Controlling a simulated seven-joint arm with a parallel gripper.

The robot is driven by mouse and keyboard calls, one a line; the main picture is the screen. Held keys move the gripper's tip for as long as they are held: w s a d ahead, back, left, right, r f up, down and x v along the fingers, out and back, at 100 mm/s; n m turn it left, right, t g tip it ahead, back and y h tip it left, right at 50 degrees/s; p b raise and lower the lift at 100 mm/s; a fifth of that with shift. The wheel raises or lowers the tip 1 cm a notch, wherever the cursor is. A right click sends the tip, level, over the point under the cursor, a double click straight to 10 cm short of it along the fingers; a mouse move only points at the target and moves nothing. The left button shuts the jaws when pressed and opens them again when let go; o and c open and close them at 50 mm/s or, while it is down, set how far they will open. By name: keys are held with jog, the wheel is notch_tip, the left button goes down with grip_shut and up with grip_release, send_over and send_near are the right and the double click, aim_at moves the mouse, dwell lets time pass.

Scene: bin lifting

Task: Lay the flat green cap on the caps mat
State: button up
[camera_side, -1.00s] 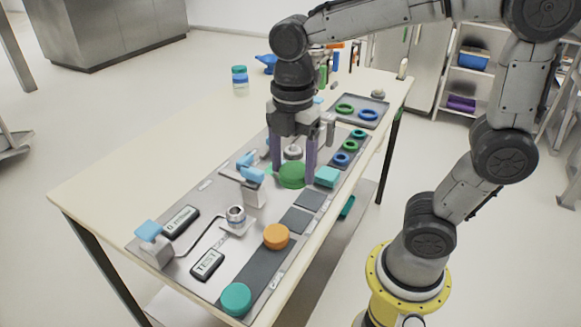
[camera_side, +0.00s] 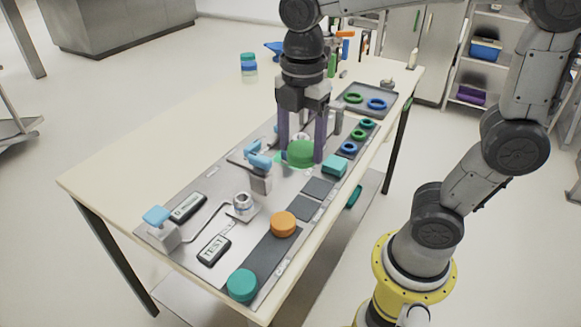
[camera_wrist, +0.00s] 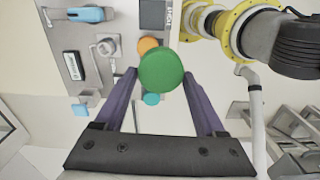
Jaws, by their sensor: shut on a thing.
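The flat green cap (camera_side: 301,153) is between the fingers of my gripper (camera_side: 301,150), just above the grey work panel. In the wrist view the green cap (camera_wrist: 161,71) fills the space between the two purple fingertips. My gripper is shut on its sides, and its round face looks level. A dark strip mat (camera_side: 262,262), seemingly the caps mat, lies along the panel's near right edge. An orange cap (camera_side: 283,223) and a teal cap (camera_side: 242,284) rest on it, with bare mat between them.
A blue-topped clamp (camera_side: 258,158) stands close left of my gripper. A teal block (camera_side: 334,166) lies just right of it, by dark square pads (camera_side: 319,188). A small metal fitting (camera_side: 241,206) stands near the TEST display (camera_side: 214,249). A tray (camera_side: 366,99) holds rings.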

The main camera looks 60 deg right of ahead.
jog(key=shift+m, duration=0.3)
jog(key=s+a+f+m, duration=0.2)
jog(key=s+a+f, duration=0.3)
jog(key=s, duration=0.5)
jog(key=w+a+f, duration=0.1)
jog(key=w+f, duration=0.2)
jog(key=w, duration=0.1)
jog(key=w+a+f, duration=0.2)
jog(key=w+f, duration=0.2)
jog(key=w+a+f, duration=0.2)
jog(key=w+f, duration=0.1)
jog(key=w, duration=0.1)
jog(key=shift+a+f, duration=0.2)
jog(key=shift+a, duration=0.05)
jog(key=shift+w+a+f, duration=0.1)
jog(key=shift+w+f, duration=0.05)
jog(key=shift+f, duration=0.8)
jog(key=shift+w+a+f, duration=0.1)
jog(key=shift+f, duration=0.8)
jog(key=shift+f, duration=0.1)
